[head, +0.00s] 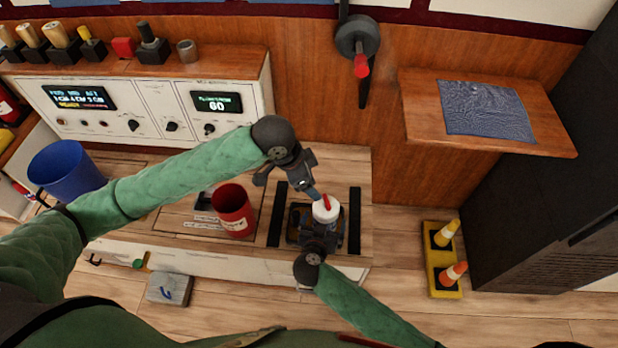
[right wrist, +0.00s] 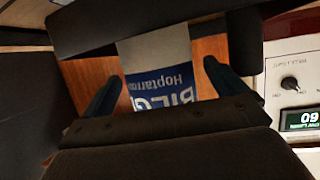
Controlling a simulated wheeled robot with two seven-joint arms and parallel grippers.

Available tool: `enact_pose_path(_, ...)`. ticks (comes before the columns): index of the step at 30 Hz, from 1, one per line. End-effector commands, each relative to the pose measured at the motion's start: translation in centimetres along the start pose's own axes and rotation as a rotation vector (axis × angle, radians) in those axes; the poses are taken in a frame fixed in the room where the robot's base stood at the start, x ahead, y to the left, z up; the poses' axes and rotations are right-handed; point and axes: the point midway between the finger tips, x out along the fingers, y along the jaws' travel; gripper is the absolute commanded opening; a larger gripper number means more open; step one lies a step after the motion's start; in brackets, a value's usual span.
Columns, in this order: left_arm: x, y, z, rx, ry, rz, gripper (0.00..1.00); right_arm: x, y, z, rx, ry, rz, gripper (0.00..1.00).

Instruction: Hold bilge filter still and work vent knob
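The bilge filter (head: 325,213) is a white canister with a red vent knob (head: 326,202) on top. It stands upright in a dark holder on the low bench. My left gripper (head: 314,193) points down beside the knob; I cannot tell whether its fingers touch the knob or how far apart they are. My right gripper (head: 319,233) is at the filter's near side. In the right wrist view the filter's blue and white label (right wrist: 162,78) lies between the right fingers (right wrist: 163,92), with gaps on both sides, so that gripper is open around it.
A red bucket (head: 233,212) stands just left of the filter, and a blue bucket (head: 66,170) is farther left. A control panel (head: 155,108) runs behind. A wooden shelf (head: 420,118) with a blue cloth (head: 488,110) and a yellow cone stand (head: 441,272) are at right.

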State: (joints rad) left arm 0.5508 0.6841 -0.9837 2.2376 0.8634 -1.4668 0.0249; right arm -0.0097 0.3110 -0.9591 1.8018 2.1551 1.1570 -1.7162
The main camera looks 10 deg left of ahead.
Motion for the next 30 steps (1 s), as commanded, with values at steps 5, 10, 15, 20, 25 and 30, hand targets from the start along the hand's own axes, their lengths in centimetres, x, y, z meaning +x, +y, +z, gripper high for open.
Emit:
enact_pose_path(5, 0.0, 0.0, 0.0, 0.000, 0.000, 0.000, 0.69, 0.0, 0.0, 0.1, 0.000, -0.001, 0.000, 0.97)
enact_pose_path(10, 0.0, 0.0, 0.0, 0.000, 0.000, 0.000, 0.69, -0.9, 0.0, 0.1, 0.001, -0.001, -0.001, 0.97)
enact_pose_path(15, 0.0, 0.0, 0.0, 0.000, 0.000, 0.000, 0.69, -3.5, 0.0, 0.1, 0.000, -0.003, -0.001, 0.97)
enact_pose_path(20, 0.0, 0.0, 0.0, 0.000, 0.000, 0.000, 0.69, -6.7, 0.0, 0.1, 0.001, -0.003, 0.000, 0.97)
enact_pose_path(25, 0.0, 0.0, 0.0, 0.000, 0.000, 0.000, 0.69, -9.6, 0.0, 0.1, 0.001, -0.003, -0.001, 0.97)
enact_pose_path(30, 0.0, 0.0, 0.0, 0.000, 0.000, 0.000, 0.69, -11.4, 0.0, 0.1, 0.000, -0.001, 0.000, 0.97)
